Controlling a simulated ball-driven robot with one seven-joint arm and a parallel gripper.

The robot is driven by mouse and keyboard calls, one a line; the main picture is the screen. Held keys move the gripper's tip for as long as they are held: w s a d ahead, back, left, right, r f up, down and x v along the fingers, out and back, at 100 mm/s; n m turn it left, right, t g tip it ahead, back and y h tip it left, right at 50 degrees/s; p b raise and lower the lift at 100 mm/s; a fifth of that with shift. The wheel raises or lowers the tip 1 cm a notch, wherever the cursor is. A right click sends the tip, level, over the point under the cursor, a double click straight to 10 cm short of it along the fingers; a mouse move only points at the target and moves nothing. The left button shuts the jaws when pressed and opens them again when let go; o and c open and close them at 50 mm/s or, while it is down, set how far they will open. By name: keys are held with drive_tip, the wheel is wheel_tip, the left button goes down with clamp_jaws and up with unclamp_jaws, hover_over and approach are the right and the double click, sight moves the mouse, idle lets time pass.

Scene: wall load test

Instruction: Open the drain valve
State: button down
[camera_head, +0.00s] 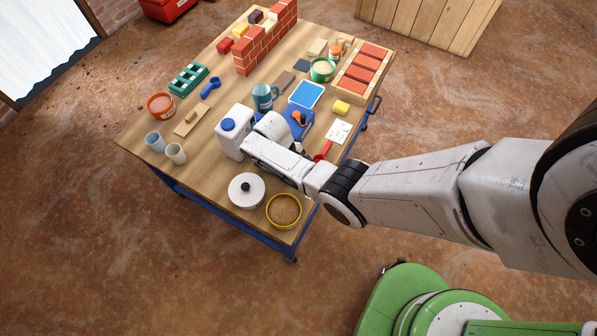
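I cannot make out a drain valve for certain. A white jug (232,140) with a blue cap stands on the workbench, left of my arm's end. A blue object (294,131) with an orange and black part (300,118) on top sits just right of my arm's end; its near side is partly hidden by my arm. My arm reaches in from the right, over the bench's front edge, and its white end lies between the jug and the blue object. My gripper's fingers are hidden or too small to tell.
The workbench (205,182) is crowded.

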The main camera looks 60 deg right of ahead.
drive_tip(key=shift+w, duration=0.1)
idle(0.3)
drive_tip(key=c, duration=1.1)
unclamp_jaws()
drive_tip(key=shift+o, duration=0.2)
drive_tip(key=v, duration=1.1)
drive_tip(key=shift+p, duration=0.45)
drive_tip(key=s+a+t, duration=0.2)
drive_tip(key=s+a, duration=0.2)
drive_tip(key=a, duration=0.2)
drive_tip(key=s+a+r+t, duration=0.1)
drive_tip(key=s+a+r, duration=0.1)
drive_tip(key=s+r, duration=0.3)
drive_tip(key=s+a+r+m+t, duration=0.1)
drive_tip(key=s+r, duration=0.4)
drive_tip(key=s, duration=0.5)
drive_tip(key=shift+a+t, duration=0.8)
drive_tip(key=shift+a, duration=0.3)
